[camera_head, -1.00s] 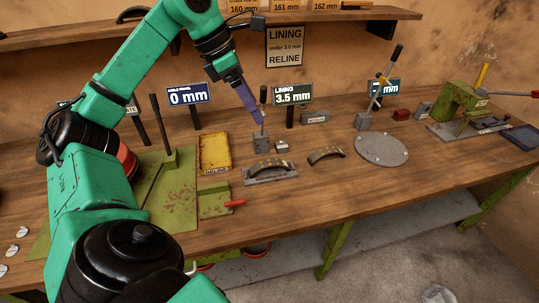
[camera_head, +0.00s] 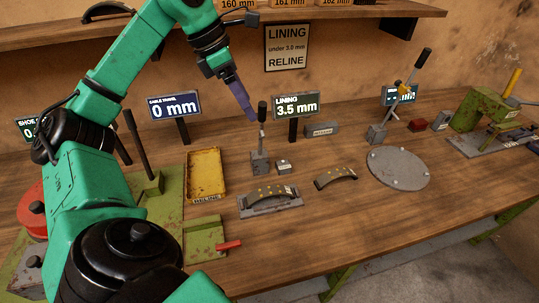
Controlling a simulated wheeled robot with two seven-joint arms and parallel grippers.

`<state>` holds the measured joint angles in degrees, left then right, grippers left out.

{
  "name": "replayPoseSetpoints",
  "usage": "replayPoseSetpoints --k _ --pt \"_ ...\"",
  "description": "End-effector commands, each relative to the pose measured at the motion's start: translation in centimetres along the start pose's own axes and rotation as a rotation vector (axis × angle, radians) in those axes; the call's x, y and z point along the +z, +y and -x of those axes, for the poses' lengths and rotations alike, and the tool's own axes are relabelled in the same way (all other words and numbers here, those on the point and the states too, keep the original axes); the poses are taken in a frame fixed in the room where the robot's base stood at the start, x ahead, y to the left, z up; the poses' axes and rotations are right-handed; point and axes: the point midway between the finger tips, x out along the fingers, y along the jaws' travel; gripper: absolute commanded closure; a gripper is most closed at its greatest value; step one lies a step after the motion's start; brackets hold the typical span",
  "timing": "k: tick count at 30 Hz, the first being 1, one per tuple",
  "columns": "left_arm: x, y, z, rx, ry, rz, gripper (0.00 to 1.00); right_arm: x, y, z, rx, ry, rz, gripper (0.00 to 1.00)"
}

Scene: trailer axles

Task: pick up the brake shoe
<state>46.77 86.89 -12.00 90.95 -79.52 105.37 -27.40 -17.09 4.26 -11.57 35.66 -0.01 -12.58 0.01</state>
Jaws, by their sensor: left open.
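A curved brake shoe (camera_head: 335,178) with a dark lining lies on the bench right of centre. A similar curved shoe (camera_head: 269,192) sits on a grey plate (camera_head: 285,206) to its left. My left gripper (camera_head: 249,114) has slim purple fingers pointing down. It is open with nothing seen between the fingers. It hangs above the bench, beyond both bench shoes, beside a small black-knobbed lever (camera_head: 261,135). My right gripper is not in view.
A yellow tray (camera_head: 206,174) and a green fixture with a red handle (camera_head: 229,245) stand left. Lining sign (camera_head: 296,105), grey round plate (camera_head: 398,168) and a tall lever (camera_head: 414,80) stand around the shoes. The front bench right of centre is clear.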

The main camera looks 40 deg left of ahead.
Motion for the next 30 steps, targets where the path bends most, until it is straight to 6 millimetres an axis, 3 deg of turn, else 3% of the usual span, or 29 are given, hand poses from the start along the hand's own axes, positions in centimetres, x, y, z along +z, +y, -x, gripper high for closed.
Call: replayPoseSetpoints --k 11,18,21,26,30 --pt "-3.3 0.0 -7.9 0.001 -0.001 -0.001 0.15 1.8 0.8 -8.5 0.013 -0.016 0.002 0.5" --pt "-6.6 0.0 -16.0 0.001 -0.001 0.0 0.15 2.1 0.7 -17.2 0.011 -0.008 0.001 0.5" --pt "-7.6 0.0 -18.4 0.001 -0.002 -0.001 0.15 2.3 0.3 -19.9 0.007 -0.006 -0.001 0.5" --pt "-7.8 0.0 -19.9 0.0 0.0 -0.001 0.15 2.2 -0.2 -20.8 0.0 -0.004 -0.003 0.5" --pt "-7.8 0.0 -23.3 -0.002 0.002 0.0 0.15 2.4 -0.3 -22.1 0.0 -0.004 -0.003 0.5"
